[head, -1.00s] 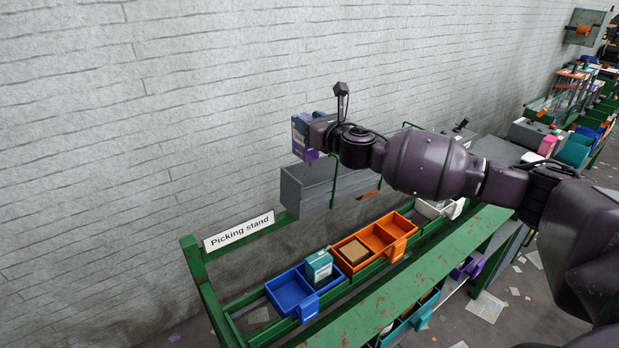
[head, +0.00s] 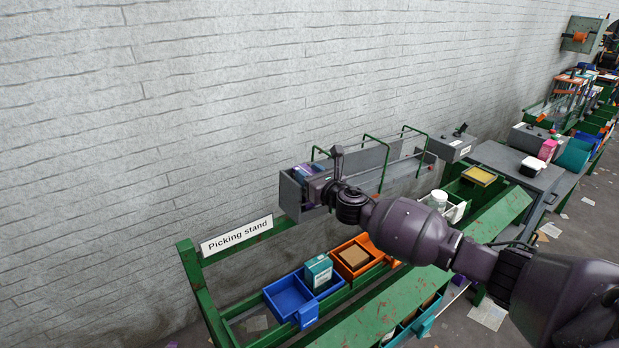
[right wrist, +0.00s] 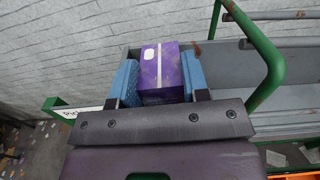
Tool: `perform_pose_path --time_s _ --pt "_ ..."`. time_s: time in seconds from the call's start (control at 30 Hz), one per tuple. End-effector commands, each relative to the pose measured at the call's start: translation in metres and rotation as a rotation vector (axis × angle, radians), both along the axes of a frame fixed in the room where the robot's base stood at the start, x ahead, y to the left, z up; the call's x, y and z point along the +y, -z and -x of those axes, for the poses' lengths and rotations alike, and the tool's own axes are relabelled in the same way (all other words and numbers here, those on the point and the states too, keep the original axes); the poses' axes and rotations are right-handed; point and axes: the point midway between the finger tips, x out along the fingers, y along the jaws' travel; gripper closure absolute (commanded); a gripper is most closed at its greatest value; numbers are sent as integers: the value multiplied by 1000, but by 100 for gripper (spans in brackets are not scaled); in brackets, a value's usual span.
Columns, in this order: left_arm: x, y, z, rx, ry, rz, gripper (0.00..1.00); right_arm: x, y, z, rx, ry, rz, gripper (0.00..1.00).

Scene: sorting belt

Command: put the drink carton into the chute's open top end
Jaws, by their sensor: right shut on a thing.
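The purple drink carton (head: 306,171) is between the fingers of my right gripper (head: 316,184), at the left end of the grey chute (head: 405,178). In the right wrist view, the carton (right wrist: 161,66) is pinched between two blue finger pads, with a pale stripe and a white patch on its face. The chute's grey walls stand behind and to the right of it there. The carton appears to be inside or just over the chute's left end; its lower part is hidden. My left gripper is not in view.
Green hoops (head: 386,161) arch over the chute. Below stand a blue bin (head: 285,297) with a teal box (head: 318,271) and an orange bin (head: 378,262) with a brown box (head: 355,257). A green beam (head: 375,310) runs in front. The wall lies close behind.

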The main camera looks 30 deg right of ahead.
Motion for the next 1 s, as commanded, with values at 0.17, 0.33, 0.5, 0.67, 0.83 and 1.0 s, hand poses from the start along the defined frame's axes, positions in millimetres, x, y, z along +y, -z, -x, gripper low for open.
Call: perform_pose_path --time_s 0.17,0.33,0.5,0.67,0.83,1.0 --pt "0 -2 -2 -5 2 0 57 0 1 0 -2 0 0 90" --pt "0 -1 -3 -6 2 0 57 0 3 0 -2 0 0 90" --pt "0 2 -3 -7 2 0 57 0 8 0 -1 0 0 90" --pt "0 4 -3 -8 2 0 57 0 13 0 1 0 1 90" --pt "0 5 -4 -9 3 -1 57 0 19 1 7 0 3 90" --pt "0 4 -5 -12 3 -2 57 0 22 2 11 -1 4 47"
